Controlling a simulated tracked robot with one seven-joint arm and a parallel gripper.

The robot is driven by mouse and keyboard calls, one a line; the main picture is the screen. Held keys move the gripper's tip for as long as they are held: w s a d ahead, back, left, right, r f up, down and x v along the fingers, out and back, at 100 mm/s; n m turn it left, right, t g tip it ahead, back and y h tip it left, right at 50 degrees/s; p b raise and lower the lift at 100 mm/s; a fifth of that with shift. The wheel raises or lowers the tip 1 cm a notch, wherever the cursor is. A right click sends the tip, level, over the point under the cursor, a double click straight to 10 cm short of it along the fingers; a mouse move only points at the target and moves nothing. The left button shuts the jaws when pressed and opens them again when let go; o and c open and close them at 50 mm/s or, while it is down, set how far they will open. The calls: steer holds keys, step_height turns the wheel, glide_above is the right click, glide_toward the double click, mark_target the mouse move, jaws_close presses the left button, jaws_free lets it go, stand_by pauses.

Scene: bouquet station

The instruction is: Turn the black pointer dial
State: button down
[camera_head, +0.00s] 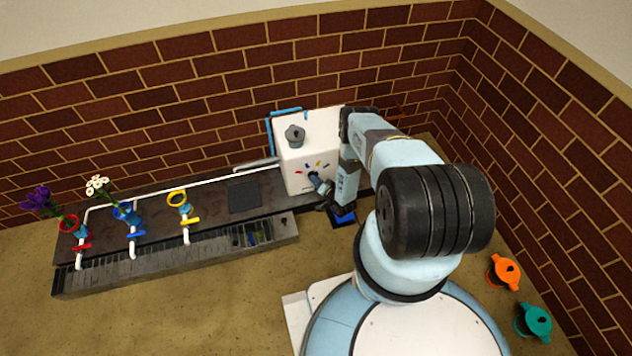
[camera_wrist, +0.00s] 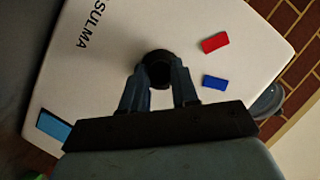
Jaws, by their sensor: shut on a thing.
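The black pointer dial (camera_wrist: 157,67) sits on the white front panel (camera_wrist: 105,65) of a machine, which in the head view is a white box (camera_head: 292,168) against the brick wall. My gripper (camera_wrist: 160,80) is shut on the dial, one finger on each side of it. A red mark (camera_wrist: 215,42) and a blue mark (camera_wrist: 215,82) are on the panel to the right of the dial. The dial's pointer is hidden, so its direction cannot be told. In the head view my gripper (camera_head: 321,184) is at the panel, and the dial is mostly covered.
A grey knob (camera_head: 295,135) is on top of the box. An orange piece (camera_head: 506,270) and a teal piece (camera_head: 537,321) are at the right.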

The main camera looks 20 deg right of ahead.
steer(key=shift+d, duration=0.15)
steer(key=c, duration=0.9)
jaws_free()
steer(key=shift+o, duration=0.2)
steer(key=v, duration=1.3)
steer(key=shift+s, duration=0.4)
steer(key=shift+s, duration=0.1)
